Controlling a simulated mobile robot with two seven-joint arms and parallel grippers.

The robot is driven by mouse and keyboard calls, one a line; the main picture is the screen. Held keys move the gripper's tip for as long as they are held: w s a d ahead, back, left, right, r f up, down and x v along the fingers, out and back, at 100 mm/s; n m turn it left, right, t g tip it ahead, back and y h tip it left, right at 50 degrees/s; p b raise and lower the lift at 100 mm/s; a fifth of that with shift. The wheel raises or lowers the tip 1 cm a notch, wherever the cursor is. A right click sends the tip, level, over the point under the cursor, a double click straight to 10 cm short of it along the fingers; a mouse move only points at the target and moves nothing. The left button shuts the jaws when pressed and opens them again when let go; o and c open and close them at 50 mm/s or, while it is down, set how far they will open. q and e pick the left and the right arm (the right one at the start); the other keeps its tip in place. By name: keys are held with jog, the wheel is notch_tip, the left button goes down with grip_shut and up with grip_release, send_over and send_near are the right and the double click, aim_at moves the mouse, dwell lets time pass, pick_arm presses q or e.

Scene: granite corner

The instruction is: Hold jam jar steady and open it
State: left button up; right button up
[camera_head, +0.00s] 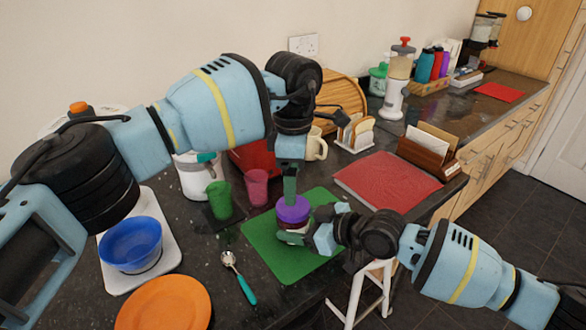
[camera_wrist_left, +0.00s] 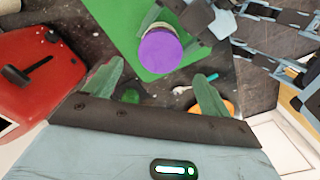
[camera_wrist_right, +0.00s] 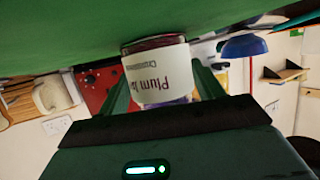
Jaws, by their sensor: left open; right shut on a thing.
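The jam jar (camera_head: 287,238) has a white label and a purple lid (camera_head: 293,208). It is upright at the green mat (camera_head: 262,258); I cannot tell whether its base touches the mat. The label, reading "Plum", fills the middle of the right wrist view (camera_wrist_right: 158,75). My right gripper (camera_head: 312,238) is shut on the jar's body from the side. My left gripper (camera_head: 290,190) points down over the lid, open and empty. In the left wrist view the purple lid (camera_wrist_left: 160,52) shows beyond the two spread fingertips (camera_wrist_left: 160,72).
Green (camera_head: 219,200) and pink (camera_head: 257,188) cups stand behind left of the mat, near a red appliance (camera_head: 255,157). A spoon (camera_head: 238,275), orange plate (camera_head: 165,306) and blue bowl (camera_head: 131,243) lie left. A red board (camera_head: 388,180) lies right, near the counter edge.

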aim_at(293, 222)
pick_arm(q)
jog(key=m, duration=0.2)
jog(key=r+m, duration=0.1)
jog(key=m, duration=0.2)
jog(key=shift+r, duration=0.2)
jog(key=shift+f, duration=4.05)
jog(key=c, duration=1)
jog(key=n, duration=1)
jog(key=o, duration=1.1)
